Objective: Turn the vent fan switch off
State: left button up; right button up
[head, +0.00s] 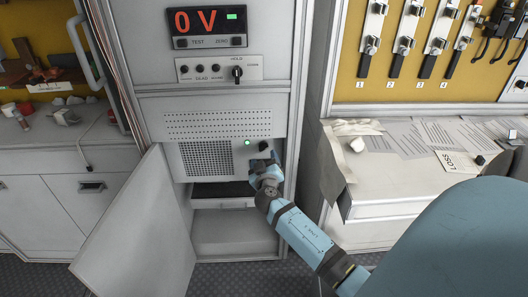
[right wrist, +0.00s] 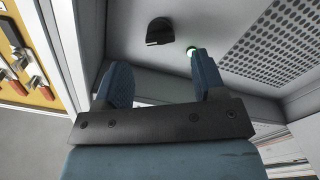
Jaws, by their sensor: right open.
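The fan switch looks like a black knob (head: 263,145) on the grey perforated panel inside the open cabinet. It also shows in the right wrist view as a dark knob (right wrist: 160,31). A lit green lamp (head: 247,142) sits just left of it in the head view. My right gripper (head: 265,167) is just below the knob. In the right wrist view my right gripper (right wrist: 159,72) has its two blue fingers spread and nothing between them. The knob lies beyond the fingertips, apparently apart from them. My left gripper is in neither view.
The cabinet door (head: 135,235) stands open to the left. Above are a 0 V display (head: 196,20) and another black knob (head: 237,72). A side counter (head: 365,185) with papers is at the right. An open shelf (head: 230,222) lies under the panel.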

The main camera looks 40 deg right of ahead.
aim_at(264, 147)
jog(key=shift+x, duration=2.35)
jog(key=c, duration=0.9)
